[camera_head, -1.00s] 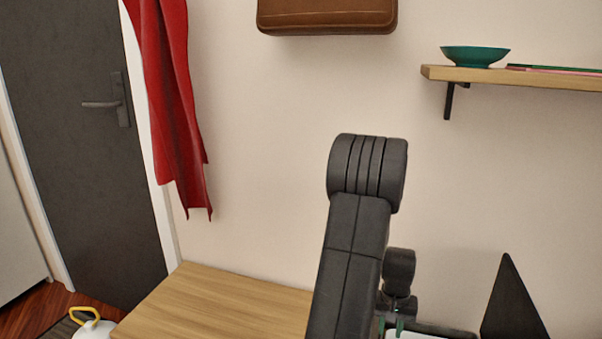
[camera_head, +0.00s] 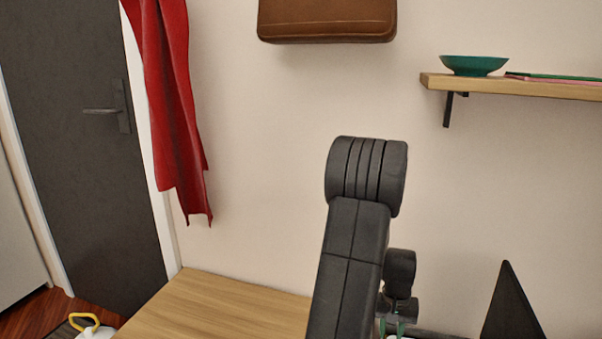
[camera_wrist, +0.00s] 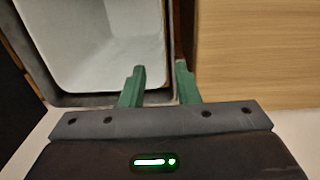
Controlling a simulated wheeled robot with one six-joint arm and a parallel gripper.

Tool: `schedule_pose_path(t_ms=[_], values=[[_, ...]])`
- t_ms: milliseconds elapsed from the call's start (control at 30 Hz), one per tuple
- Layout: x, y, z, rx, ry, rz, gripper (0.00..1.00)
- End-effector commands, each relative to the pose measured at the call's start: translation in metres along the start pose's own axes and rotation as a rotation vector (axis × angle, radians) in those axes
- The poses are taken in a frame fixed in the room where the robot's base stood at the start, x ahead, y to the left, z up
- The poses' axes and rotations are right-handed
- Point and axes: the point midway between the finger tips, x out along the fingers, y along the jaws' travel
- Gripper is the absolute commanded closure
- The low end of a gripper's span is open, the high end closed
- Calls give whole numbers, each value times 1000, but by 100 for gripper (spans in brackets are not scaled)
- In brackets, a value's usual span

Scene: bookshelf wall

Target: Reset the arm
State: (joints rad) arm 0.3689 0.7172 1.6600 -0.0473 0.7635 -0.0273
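My arm stands folded in the middle of the head view, in front of the wall. My gripper (camera_wrist: 160,84) shows in the wrist view as two green fingers with a gap between them. Nothing shows between the fingers, so it is open and empty. In the head view the gripper is mostly hidden behind the arm and cut off by the bottom edge.
A wooden surface (camera_head: 215,307) lies left of my arm, and a white-lined container (camera_wrist: 95,45) shows in the wrist view. A wall shelf (camera_head: 520,84) holds a green bowl (camera_head: 473,65). A brown bag (camera_head: 327,20) and red cloth (camera_head: 176,110) hang at the wall.

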Motion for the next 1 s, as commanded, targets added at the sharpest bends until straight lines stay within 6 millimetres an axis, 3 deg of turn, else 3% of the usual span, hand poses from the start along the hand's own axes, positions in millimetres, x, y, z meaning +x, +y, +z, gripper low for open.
schedule_pose_path(t_ms=[33,233,300,1000], values=[[16,0,1,0,-3,0,71],[51,0,0,0,-1,0,71],[27,1,-1,0,3,0,71],[-69,4,0,0,1,0,71]])
